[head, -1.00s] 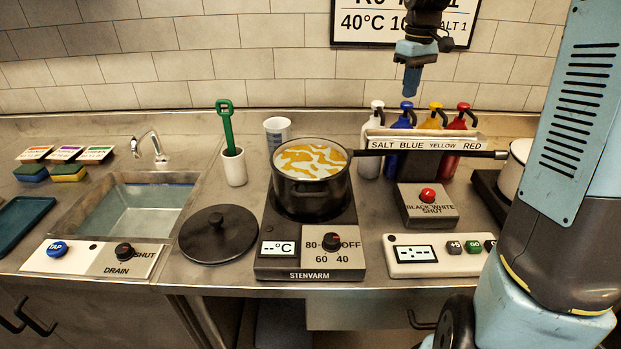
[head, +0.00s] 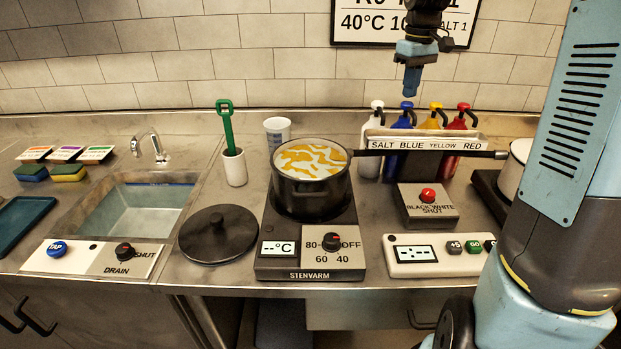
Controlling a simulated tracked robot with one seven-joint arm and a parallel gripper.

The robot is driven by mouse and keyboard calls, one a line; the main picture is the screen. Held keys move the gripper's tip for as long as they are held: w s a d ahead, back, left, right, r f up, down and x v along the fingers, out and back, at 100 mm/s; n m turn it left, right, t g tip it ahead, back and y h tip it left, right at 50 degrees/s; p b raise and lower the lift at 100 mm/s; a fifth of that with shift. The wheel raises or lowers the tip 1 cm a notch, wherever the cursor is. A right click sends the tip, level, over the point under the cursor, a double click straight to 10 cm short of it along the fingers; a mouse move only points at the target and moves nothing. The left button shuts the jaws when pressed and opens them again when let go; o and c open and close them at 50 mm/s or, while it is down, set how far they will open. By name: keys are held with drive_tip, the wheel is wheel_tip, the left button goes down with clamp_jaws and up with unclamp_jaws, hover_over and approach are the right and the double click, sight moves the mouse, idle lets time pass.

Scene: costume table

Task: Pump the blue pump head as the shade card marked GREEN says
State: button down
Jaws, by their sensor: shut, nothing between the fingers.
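The blue pump bottle (head: 399,146) stands behind the label rail marked SALT, BLUE, YELLOW, RED. Its dark blue pump head (head: 407,106) sticks up above the rail. My gripper (head: 412,88) is shut and empty, pointing down a little above the blue pump head, with a visible gap. Three shade cards lean at the back left: an orange one (head: 36,154), a purple one (head: 66,153) and a green one (head: 97,154). The small print on the cards is too small to read.
A black pot (head: 312,196) with yellow-and-white contents sits on the hotplate, its long handle (head: 430,152) reaching right in front of the bottles. White (head: 371,140), yellow (head: 432,118) and red (head: 455,125) pump bottles flank the blue one. A red-button box (head: 428,210) stands in front.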

drive_tip(key=shift+f, duration=0.15)
drive_tip(key=shift+f, duration=0.35)
drive_tip(key=shift+f, duration=0.95)
drive_tip(key=shift+r, duration=1.4)
drive_tip(key=shift+f, duration=0.15)
drive_tip(key=shift+f, duration=0.35)
